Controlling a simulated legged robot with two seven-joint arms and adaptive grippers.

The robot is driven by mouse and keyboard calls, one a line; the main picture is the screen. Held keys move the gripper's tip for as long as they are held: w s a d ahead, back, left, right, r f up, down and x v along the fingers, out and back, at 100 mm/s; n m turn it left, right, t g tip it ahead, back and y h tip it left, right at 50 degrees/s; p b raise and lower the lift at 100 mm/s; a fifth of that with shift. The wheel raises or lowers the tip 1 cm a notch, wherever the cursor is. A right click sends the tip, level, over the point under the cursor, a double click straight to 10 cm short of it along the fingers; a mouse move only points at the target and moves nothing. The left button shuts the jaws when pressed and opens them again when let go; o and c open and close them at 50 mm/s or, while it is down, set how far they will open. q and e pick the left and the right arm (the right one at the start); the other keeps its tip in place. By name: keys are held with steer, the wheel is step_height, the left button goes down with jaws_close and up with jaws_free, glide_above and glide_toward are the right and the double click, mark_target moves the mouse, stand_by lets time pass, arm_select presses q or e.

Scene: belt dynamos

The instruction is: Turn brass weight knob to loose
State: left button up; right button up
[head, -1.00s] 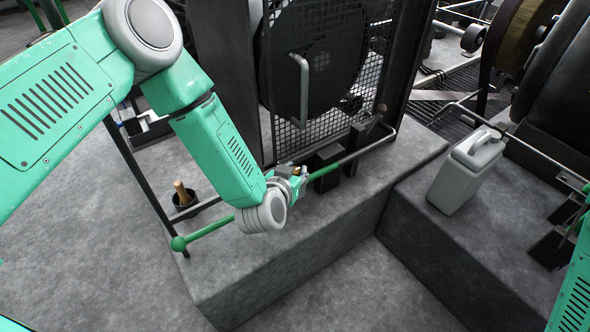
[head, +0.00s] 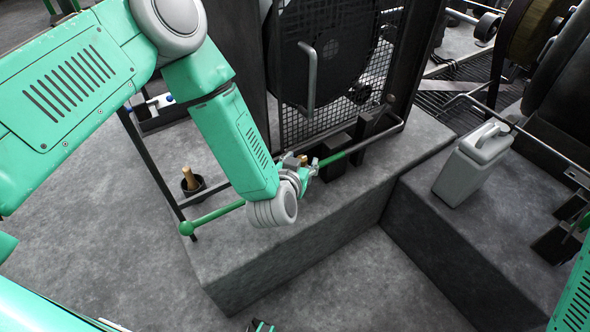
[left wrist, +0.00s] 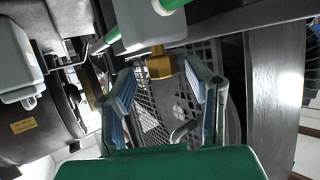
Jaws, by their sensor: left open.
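The brass weight knob (left wrist: 160,65) sits under a grey block (left wrist: 150,27) on a green rod (left wrist: 172,4) in the left wrist view. My left gripper (left wrist: 161,78) is open, with one blue-padded finger on each side of the knob and visible gaps between. In the head view my left gripper (head: 308,172) is at the rod (head: 340,156), above the grey plinth, and partly covers a small brass spot (head: 303,159). A small green and dark piece (head: 262,326) at the bottom edge may be part of my right gripper; its fingers cannot be made out.
A mesh guard (head: 300,128) with a grey handle (head: 309,80) stands behind the rod. A grey jerrycan (head: 470,168) stands on the right block. A wooden-handled tool (head: 188,177) sits in a dark cup at left. The plinth front is clear.

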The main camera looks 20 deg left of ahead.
arm_select(q)
steer(key=v, duration=1)
steer(key=shift+s, duration=0.2)
steer(key=shift+r, duration=0.1)
steer(key=s+a+f+g, duration=0.4)
steer(key=s, duration=0.4)
steer(key=s+a+f+g, duration=0.4)
steer(key=s+g, duration=0.1)
steer(key=s, duration=0.3)
steer(key=s+a+f+g, duration=0.4)
steer(key=s, duration=0.5)
step_height(320, 180, up, 13)
steer(key=p, duration=1.3)
steer(key=shift+m, duration=0.3)
steer(key=shift+w+a+f, duration=0.1)
steer(key=shift+w+a, duration=0.05)
steer(key=shift+w, duration=0.05)
